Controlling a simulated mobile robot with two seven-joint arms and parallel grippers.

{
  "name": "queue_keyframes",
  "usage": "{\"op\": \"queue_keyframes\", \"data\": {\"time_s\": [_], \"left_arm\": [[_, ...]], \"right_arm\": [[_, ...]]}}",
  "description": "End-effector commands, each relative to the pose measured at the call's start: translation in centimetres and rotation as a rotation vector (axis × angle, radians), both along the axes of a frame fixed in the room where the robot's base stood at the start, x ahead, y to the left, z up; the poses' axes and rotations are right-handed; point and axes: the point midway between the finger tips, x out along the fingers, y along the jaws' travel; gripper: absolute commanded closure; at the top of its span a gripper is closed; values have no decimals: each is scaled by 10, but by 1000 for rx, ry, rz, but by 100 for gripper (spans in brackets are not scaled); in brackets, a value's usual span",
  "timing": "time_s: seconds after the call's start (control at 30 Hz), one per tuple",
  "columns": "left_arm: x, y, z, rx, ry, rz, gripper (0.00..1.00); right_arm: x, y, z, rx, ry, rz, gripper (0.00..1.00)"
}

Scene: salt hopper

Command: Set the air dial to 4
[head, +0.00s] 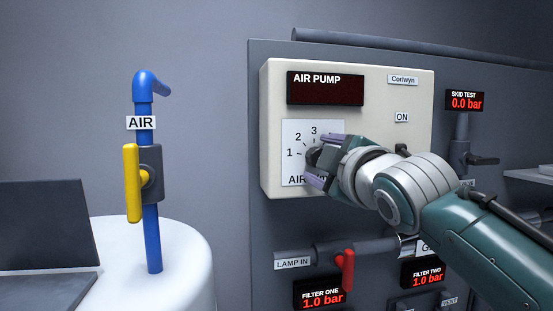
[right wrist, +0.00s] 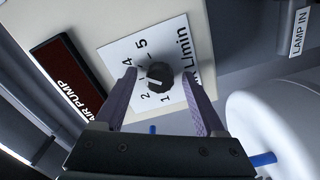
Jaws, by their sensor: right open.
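The air dial is a black knob (right wrist: 160,75) on a white scale plate (head: 293,140) on the cream air pump box. In the head view the numbers 1, 2 and 3 show, and my gripper hides the rest. In the right wrist view 1, 2, 4 and 5 can be read. A pale mark on the knob seems to point toward the low numbers, but I cannot tell which exactly. My right gripper (head: 318,162) is open in front of the dial. Its fingers stand on either side of the knob, apparently not touching it. My left gripper is in neither view.
The air pump box (head: 420,110) has a dark display (head: 325,89) and a small black switch under an ON label (head: 402,118). A red lever (head: 347,270) sits below the box. A blue pipe (head: 152,240) with a yellow handle (head: 132,183) stands at the left, with free space between.

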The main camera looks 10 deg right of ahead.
Motion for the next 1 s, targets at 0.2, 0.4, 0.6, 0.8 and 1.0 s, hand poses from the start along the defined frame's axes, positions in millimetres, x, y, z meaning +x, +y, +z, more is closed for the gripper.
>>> {"op": "queue_keyframes", "data": {"time_s": [0.2,0.4,0.6,0.8,1.0], "left_arm": [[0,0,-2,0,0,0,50],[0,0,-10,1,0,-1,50],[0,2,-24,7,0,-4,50],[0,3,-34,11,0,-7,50],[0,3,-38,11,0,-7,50]], "right_arm": [[-3,0,-1,-1,-1,0,28],[-24,-1,-3,-1,-1,0,28],[-56,-2,-4,-1,-2,1,28],[-83,-3,-3,-1,-2,0,28],[-98,-3,-1,0,0,1,28]]}}
